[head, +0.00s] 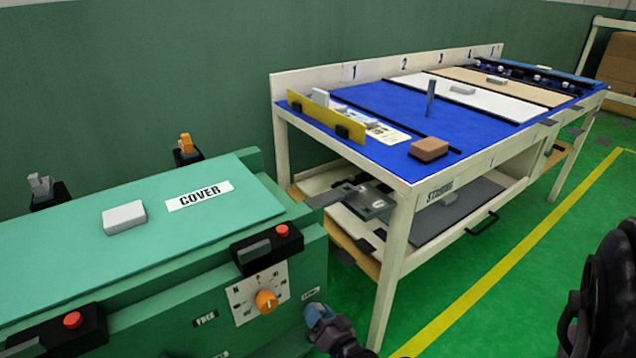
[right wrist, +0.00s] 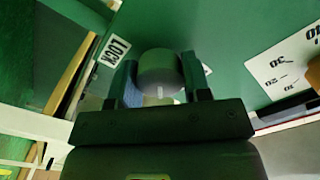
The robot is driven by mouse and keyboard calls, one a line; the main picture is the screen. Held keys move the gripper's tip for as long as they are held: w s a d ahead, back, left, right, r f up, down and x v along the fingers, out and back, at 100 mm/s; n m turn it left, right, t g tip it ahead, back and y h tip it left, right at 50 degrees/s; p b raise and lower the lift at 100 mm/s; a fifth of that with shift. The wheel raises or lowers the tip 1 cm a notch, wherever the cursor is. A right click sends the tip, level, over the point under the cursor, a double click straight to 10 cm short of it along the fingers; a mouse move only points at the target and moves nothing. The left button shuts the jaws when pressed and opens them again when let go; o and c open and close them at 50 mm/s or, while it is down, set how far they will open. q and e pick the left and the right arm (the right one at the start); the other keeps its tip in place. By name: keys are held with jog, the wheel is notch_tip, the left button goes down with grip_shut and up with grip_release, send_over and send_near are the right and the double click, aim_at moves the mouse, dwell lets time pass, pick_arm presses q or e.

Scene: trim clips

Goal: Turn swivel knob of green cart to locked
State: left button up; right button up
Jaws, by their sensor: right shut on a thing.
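The green cart (head: 140,275) stands at the left, with a LOCK label (head: 310,293) near the right end of its side panel. The label also shows in the right wrist view (right wrist: 115,48). My right gripper (head: 318,312) is at the panel just below this label. In the right wrist view, its two fingers (right wrist: 160,80) are shut on a grey round knob (right wrist: 158,68) with a pale mark on its lower rim. The knob is hidden in the head view. A FREE label (head: 205,318) is farther left on the panel. My left gripper is not in view.
An orange dial knob (head: 266,301) on a white plate is close to my right gripper. A black box with a red button (head: 281,231) is above it. A white-framed table (head: 398,250) with a blue top stands to the right. Green floor beyond the yellow line is open.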

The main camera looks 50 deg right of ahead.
jog(key=m, duration=0.3)
jog(key=shift+s+f+m, duration=0.1)
jog(key=shift+m, duration=0.2)
pick_arm(q)
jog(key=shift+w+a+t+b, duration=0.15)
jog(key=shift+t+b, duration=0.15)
jog(key=shift+b, duration=0.3)
pick_arm(e)
jog(key=shift+m, duration=2.3)
jog(key=o, duration=0.9)
jog(key=shift+o, duration=0.2)
pick_arm(q)
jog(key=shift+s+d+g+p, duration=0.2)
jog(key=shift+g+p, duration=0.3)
jog(key=shift+p, duration=0.4)
pick_arm(e)
jog(key=v, duration=1)
jog(key=shift+s, duration=0.4)
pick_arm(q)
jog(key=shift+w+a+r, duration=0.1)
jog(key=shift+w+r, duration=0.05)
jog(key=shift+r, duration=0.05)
